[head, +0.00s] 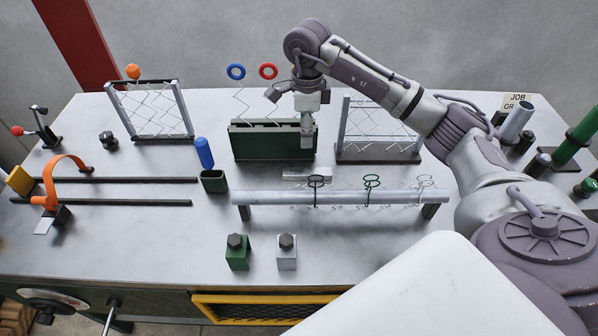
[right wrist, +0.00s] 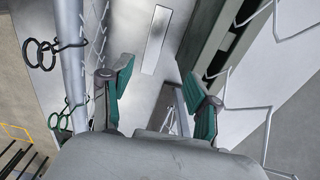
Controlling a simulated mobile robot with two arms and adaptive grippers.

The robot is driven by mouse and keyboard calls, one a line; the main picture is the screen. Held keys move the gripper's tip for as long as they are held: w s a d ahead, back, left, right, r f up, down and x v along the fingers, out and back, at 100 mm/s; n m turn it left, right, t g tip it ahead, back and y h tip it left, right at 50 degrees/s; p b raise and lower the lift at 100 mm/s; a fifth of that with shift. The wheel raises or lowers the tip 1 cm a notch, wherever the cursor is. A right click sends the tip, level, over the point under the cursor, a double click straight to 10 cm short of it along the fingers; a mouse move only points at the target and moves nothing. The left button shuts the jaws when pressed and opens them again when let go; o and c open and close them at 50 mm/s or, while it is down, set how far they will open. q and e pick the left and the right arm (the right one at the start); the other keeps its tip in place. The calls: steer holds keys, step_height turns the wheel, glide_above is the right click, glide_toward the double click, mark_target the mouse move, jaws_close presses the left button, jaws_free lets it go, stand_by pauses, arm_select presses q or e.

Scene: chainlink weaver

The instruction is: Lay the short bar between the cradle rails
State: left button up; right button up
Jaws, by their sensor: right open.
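A short, flat, pale metal bar (head: 308,175) lies on the bench between the dark green slotted block and the long pipe. It also shows in the right wrist view (right wrist: 157,40), beyond my fingertips. My right gripper (head: 307,132) points down in front of the green block, behind the bar and apart from it. In the right wrist view its teal-padded fingers (right wrist: 160,88) are spread with nothing between them. Two dark parallel rails, the far one (head: 125,180) and the near one (head: 130,202), lie at the left with open bench between them. My left gripper is out of view.
The slotted green block (head: 262,142) holds wires with blue and red rings. A raised pipe (head: 345,196) carries several hanging rings. Mesh frames stand left (head: 150,110) and right (head: 385,155).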

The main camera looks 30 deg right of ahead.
steer(key=p, duration=0.2)
glide_above(307, 171)
step_height(307, 171, down, 7)
steer(key=shift+s+r, duration=0.1)
steer(key=shift+r, duration=0.05)
steer(key=shift+f, duration=0.6)
step_height(307, 171, down, 4)
steer(key=shift+f+p, duration=0.15)
steer(key=shift+p, duration=0.75)
steer(key=shift+f, duration=0.25)
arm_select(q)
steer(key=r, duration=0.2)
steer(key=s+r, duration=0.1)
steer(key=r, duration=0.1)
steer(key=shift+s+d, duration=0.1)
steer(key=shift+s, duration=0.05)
arm_select(e)
steer(key=shift+r, duration=0.1)
jaws_close()
